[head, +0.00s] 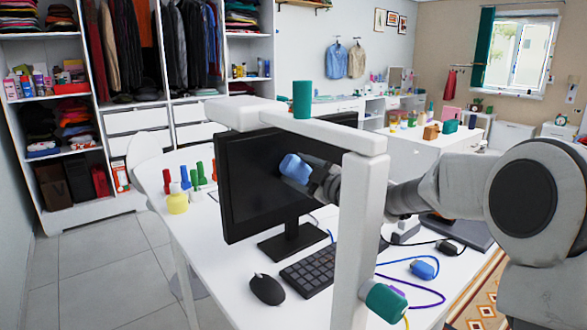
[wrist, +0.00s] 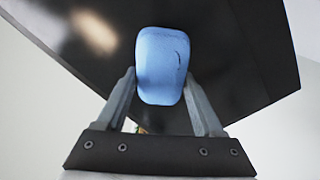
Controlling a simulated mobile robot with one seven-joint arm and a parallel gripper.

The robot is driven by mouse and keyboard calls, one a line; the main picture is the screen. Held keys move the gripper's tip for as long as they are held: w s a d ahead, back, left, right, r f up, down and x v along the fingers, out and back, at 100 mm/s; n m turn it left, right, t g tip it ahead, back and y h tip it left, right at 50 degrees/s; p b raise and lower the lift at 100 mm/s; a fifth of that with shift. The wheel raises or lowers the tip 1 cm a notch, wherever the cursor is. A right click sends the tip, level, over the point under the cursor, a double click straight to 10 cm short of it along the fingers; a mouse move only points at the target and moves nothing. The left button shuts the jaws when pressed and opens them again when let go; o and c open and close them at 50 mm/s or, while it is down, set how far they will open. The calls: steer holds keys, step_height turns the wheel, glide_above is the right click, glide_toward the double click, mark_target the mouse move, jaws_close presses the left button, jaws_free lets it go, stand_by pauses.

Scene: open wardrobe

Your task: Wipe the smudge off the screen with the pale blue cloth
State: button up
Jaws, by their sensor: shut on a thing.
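The black screen (head: 250,185) stands on the white desk, and its face fills much of the wrist view (wrist: 235,60). A blurred brownish smudge (wrist: 93,32) shows on it in the wrist view, left of the cloth. The pale blue cloth (head: 295,168), a rounded pad, is held in front of the screen's right part; it also shows in the wrist view (wrist: 162,65). My gripper (head: 312,176) is shut on the cloth, one finger on each side (wrist: 160,88). I cannot tell whether the cloth touches the screen.
A white frame (head: 360,235) with a top beam (head: 300,128) stands in front of the screen and my gripper. A keyboard (head: 308,272), a mouse (head: 267,289), cables and a blue object (head: 424,269) lie on the desk. Colored bottles (head: 186,181) stand left of the screen.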

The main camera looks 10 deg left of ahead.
mark_target(328, 155)
steer(key=shift+w+d+r+p, duration=0.1)
steer(key=shift+w+d+p, duration=1.75)
steer(key=shift+w, duration=0.35)
steer(key=shift+w+d+r+p, duration=0.1)
steer(key=shift+w+d+p, duration=1.5)
steer(key=shift+w+d, duration=0.5)
steer(key=shift+w+d+f+p, duration=0.2)
steer(key=shift+w+d+p, duration=0.3)
steer(key=shift+w+d, duration=0.3)
steer(key=shift+w+a, duration=0.1)
steer(key=shift+a, duration=0.1)
